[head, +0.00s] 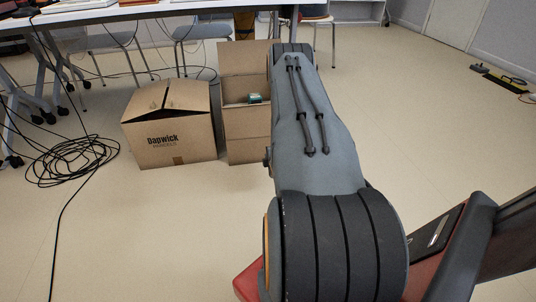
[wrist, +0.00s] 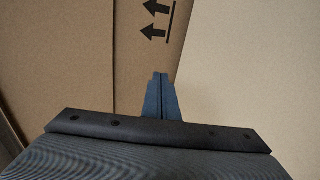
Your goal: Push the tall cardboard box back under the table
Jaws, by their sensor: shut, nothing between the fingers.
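The tall cardboard box (head: 246,137) stands upright on the floor in front of the table (head: 125,12), its top open and a back flap raised. A small dark green item (head: 255,98) shows inside it. My arm hides its right side in the head view. In the wrist view, a cardboard surface with black arrows (wrist: 150,55) fills the left and middle. My gripper (wrist: 159,76) is shut and empty, its tips over the cardboard near its right edge. I cannot tell whether they touch. The gripper is hidden behind my arm in the head view.
A shorter box marked Dapwick (head: 168,137) stands close to the left of the tall box. Black cables (head: 72,158) lie coiled on the floor at the left. Chairs (head: 203,32) stand under the table. The floor at the right is mostly clear.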

